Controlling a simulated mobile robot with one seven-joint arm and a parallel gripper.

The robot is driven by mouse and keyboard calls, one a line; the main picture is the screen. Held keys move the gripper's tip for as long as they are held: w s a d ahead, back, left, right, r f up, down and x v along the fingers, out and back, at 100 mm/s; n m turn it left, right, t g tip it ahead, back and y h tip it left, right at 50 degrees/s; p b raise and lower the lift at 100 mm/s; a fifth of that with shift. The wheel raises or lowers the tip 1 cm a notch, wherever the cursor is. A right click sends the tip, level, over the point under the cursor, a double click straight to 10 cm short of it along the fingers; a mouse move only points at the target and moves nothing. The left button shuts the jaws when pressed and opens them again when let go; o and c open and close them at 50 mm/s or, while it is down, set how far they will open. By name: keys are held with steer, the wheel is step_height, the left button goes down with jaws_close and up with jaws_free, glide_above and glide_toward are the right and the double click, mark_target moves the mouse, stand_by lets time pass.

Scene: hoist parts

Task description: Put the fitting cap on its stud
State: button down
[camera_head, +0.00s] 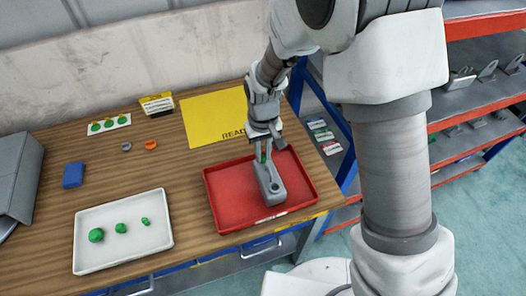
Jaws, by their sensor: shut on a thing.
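A grey hoist part (271,190) lies in the red tray (222,205), with a round recess or boss near its front end. My gripper (263,156) points down over the back end of the part, its fingers closed on a small green piece that looks like a cap. The stud is hidden by the fingers. I cannot tell whether the cap touches the part. Three green caps, large (96,235), medium (121,228) and small (145,221), lie in a white tray (88,260) at the front left.
A yellow mat (208,117) is behind the red tray. Shelves (480,105) stand at right.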

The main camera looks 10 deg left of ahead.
steer(key=shift+f, duration=0.1)
steer(key=c, duration=0.8)
jaws_free()
steer(key=shift+o, duration=0.2)
step_height(320, 180, up, 18)
steer(key=shift+f, duration=0.2)
steer(key=s+d+r+m+t, duration=0.1)
steer(key=s+d+r+m, duration=0.1)
steer(key=d+r, duration=0.35)
steer(key=s+d+r+m+t, duration=0.1)
steer(key=s+d+r+t, duration=0.15)
steer(key=d, duration=0.55)
steer(key=s+d+r+m+t, duration=0.1)
steer(key=s+d+m+t, duration=0.1)
steer(key=s+d, duration=0.7)
steer(key=shift+s+d+r+m, duration=0.2)
steer(key=shift+d+m, duration=0.35)
steer(key=shift+m, duration=0.05)
